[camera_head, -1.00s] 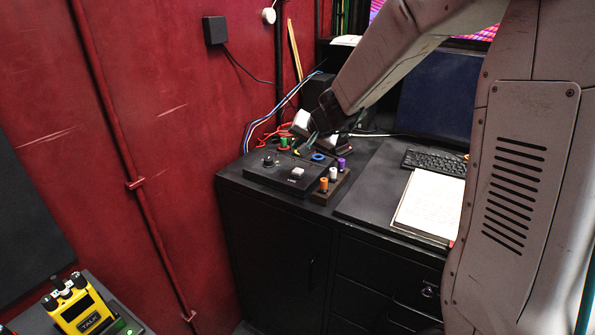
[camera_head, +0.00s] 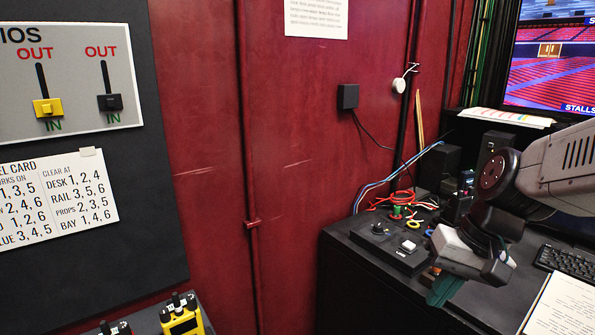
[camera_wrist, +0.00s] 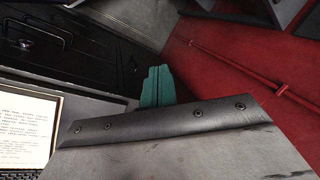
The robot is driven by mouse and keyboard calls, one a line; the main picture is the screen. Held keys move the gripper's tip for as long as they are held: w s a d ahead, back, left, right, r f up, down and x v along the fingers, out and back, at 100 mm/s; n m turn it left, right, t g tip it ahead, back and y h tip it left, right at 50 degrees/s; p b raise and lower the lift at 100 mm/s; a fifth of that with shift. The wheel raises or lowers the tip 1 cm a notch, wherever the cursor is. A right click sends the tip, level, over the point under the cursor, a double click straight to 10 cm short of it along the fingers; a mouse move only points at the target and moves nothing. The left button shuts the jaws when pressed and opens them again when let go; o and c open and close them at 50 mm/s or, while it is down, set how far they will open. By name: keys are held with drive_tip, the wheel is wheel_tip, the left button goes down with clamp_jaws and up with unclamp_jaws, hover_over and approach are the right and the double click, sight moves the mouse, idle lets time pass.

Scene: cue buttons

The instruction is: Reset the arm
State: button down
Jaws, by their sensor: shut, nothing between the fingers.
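My gripper (camera_head: 443,290) is at the right of the head view, in front of the black desk's front edge, with its teal fingers pointing down. The fingers are together and empty. They also show in the wrist view (camera_wrist: 154,84), pointing away past a grey wrist part. The black control box (camera_head: 391,244) with a knob and a white button is on the desk behind and left of the gripper. The gripper is apart from it. The peg rack beside the box is mostly hidden behind my gripper.
A keyboard (camera_head: 568,262) and a paper sheet (camera_head: 562,308) lie on the desk at right. Red and blue cables (camera_head: 398,180) run behind the box. A board with two sliders (camera_head: 70,85) hangs at left. The red wall's front is clear.

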drive_tip(key=s+d+r+n+h, duration=0.1)
drive_tip(key=s+r, duration=0.1)
drive_tip(key=s, duration=0.4)
drive_tip(key=s+d+r+n+h, duration=0.1)
drive_tip(key=s+d+h, duration=0.1)
drive_tip(key=s, duration=0.4)
drive_tip(key=shift+s+d+r+t, duration=0.2)
drive_tip(key=shift+d+r+t, duration=0.05)
drive_tip(key=shift+r+t, duration=0.1)
